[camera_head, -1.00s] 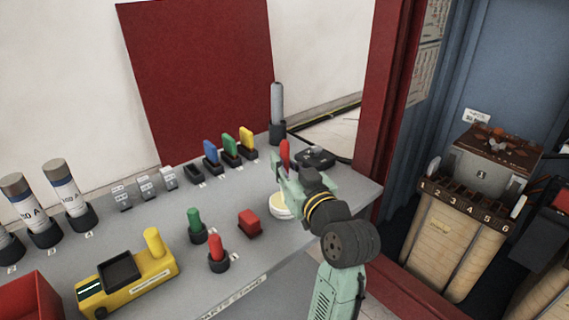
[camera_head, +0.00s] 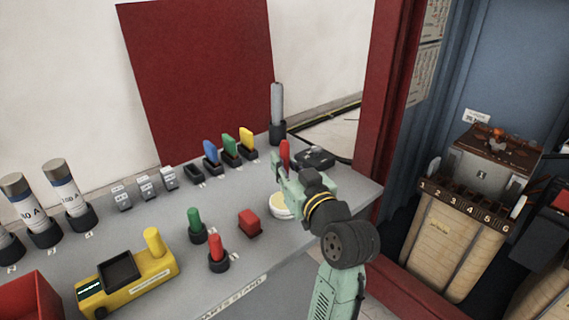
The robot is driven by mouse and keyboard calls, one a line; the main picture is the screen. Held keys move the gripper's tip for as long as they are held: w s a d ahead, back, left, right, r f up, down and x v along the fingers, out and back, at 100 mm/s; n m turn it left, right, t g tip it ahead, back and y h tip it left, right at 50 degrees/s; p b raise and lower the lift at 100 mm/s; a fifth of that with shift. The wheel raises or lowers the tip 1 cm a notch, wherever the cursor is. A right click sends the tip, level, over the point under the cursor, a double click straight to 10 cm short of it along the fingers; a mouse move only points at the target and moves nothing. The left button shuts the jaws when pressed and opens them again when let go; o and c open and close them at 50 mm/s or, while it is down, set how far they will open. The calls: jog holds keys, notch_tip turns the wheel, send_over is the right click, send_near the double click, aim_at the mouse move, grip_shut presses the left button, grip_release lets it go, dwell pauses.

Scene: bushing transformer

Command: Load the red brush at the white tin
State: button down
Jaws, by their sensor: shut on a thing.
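The red brush (camera_head: 285,151) stands upright in my gripper (camera_head: 284,174), its red handle showing above the jaws. My gripper is shut on it at the right end of the grey bench. The white tin (camera_head: 279,208), with a pale yellow top, sits on the bench just below and left of my gripper in the picture. My gripper and wrist hide part of its right side. The brush's lower end is hidden, so I cannot tell whether it touches the tin.
Blue (camera_head: 211,153), green (camera_head: 229,146) and yellow (camera_head: 246,139) brushes stand in black holders behind, beside an empty holder (camera_head: 195,175). A red block (camera_head: 249,222), red knob (camera_head: 216,247) and green knob (camera_head: 194,222) stand left. A dark object (camera_head: 314,157) lies behind my gripper.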

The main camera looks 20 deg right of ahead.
aim_at(285, 141)
jog(key=shift+f, duration=0.1)
jog(key=shift+r+p, duration=2.85)
jog(key=shift+r, duration=0.7)
jog(key=shift+f, duration=0.1)
